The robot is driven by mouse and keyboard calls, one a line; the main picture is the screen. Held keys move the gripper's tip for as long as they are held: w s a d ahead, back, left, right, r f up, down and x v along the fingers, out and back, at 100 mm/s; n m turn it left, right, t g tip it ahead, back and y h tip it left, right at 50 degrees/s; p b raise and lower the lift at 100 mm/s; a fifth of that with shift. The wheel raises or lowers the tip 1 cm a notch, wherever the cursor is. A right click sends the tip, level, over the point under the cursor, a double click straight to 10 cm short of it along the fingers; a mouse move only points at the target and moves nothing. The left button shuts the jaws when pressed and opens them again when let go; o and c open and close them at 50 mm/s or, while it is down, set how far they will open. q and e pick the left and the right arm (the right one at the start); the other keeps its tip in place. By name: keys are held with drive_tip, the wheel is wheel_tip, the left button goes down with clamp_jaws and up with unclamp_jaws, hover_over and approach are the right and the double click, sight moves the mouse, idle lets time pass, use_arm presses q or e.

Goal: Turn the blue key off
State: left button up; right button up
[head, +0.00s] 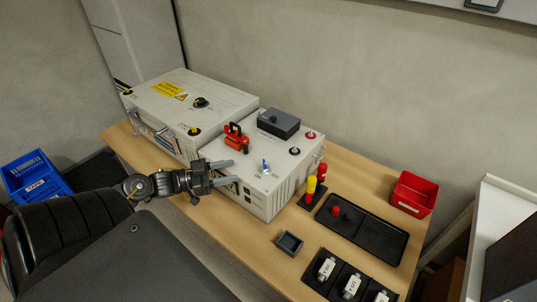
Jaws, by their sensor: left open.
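The blue key (265,164) stands up from a round plate on top of the front grey-white box (282,181), near its front edge. My left gripper (228,171) is open and empty at the front left edge of that box, its fingers pointing right toward the key. It is to the left of the key and apart from it. Which way the key is turned is too small to tell. My right gripper does not show.
A red padlock-like device (237,137), a dark grey box (278,123) and small terminals are on the front box. A second grey box (165,95) stands behind left. Red and yellow pieces (312,187), a black tray (385,236) and a red bin (412,194) lie to the right.

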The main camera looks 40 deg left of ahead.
sight(264, 164)
use_arm(q)
drive_tip(key=x, duration=1)
drive_tip(key=shift+w+d+r+p, duration=0.1)
drive_tip(key=shift+w+d+p, duration=0.05)
drive_tip(key=shift+d+p, duration=0.2)
